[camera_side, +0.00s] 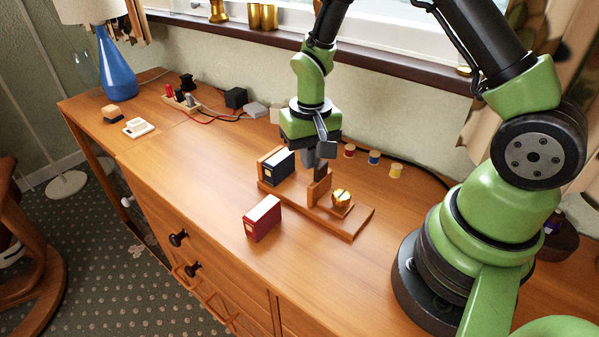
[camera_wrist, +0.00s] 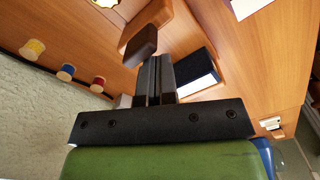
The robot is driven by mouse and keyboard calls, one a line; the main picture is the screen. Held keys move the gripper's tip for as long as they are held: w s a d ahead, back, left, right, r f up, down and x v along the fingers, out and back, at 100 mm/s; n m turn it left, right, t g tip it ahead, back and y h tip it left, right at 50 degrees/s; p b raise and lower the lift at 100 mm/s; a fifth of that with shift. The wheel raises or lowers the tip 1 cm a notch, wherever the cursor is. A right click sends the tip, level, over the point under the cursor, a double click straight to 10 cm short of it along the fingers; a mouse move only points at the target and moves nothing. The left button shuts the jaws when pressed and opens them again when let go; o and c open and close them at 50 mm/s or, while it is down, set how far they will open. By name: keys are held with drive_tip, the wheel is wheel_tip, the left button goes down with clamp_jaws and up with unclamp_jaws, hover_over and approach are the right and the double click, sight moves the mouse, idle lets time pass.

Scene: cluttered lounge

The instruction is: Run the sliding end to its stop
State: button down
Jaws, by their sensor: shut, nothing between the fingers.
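A wooden book rack (camera_side: 356,222) lies on the sideboard, with a dark blue book (camera_side: 279,170) upright against its left end. The sliding end (camera_side: 318,190), an upright wooden block, stands mid-rack, with a gap between it and the book. A brass piece (camera_side: 341,198) sits at the rack's right part. My gripper (camera_side: 320,176) is shut and empty, fingers down, close by the sliding end on its book side; contact cannot be told. In the wrist view my fingertips (camera_wrist: 154,62) lie between the sliding end (camera_wrist: 140,46) and the blue book (camera_wrist: 195,70).
A red book (camera_side: 262,218) stands in front of the rack. Several thread spools (camera_side: 373,158) stand behind it near the wall. A power strip (camera_side: 185,100), a blue lamp (camera_side: 116,68) and small items are farther left.

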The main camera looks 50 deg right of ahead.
drive_tip(key=shift+s, duration=0.2)
drive_tip(key=shift+w, duration=0.75)
wheel_tip(320, 180, up, 7)
idle(0.5)
drive_tip(key=s+a+r+n+t+y, duration=0.1)
drive_tip(key=s+a+r+t, duration=0.1)
drive_tip(key=s+r, duration=0.6)
drive_tip(key=s+a+r+n+t+y, duration=0.1)
drive_tip(key=s+a+r+t, duration=0.2)
drive_tip(key=s+r+t, duration=0.2)
drive_tip(key=s+r, duration=0.3)
drive_tip(key=shift+a, duration=0.25)
